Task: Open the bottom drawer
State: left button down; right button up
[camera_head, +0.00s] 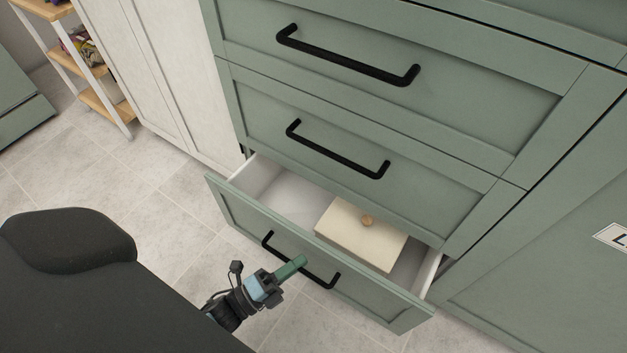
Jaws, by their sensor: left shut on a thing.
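The bottom drawer (379,294) of the green cabinet is pulled partly out, with its white inside showing. A cream box (352,232) with a small round wooden knob on top lies in it. My left gripper (296,264) is at the black bar handle (325,281) on the drawer's front, shut on it near its middle. The fingers cover part of the handle. My right gripper is not in view.
Two closed green drawers (370,182) with black handles are above the open one. A white cabinet (165,75) stands to the left, with a shelf rack (105,103) beyond it. Tiled floor (170,217) is clear in front of the white cabinet.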

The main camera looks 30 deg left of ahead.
pick_arm(q)
jog(key=s, duration=1.8)
jog(key=shift+s+a+p, duration=0.2)
jog(key=shift+a+p, duration=0.15)
jog(key=shift+p, duration=0.05)
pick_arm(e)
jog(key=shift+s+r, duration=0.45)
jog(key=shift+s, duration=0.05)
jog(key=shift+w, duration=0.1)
pick_arm(q)
jog(key=c, duration=1.5)
grip_release()
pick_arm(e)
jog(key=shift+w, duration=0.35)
pick_arm(q)
jog(key=shift+s, duration=0.1)
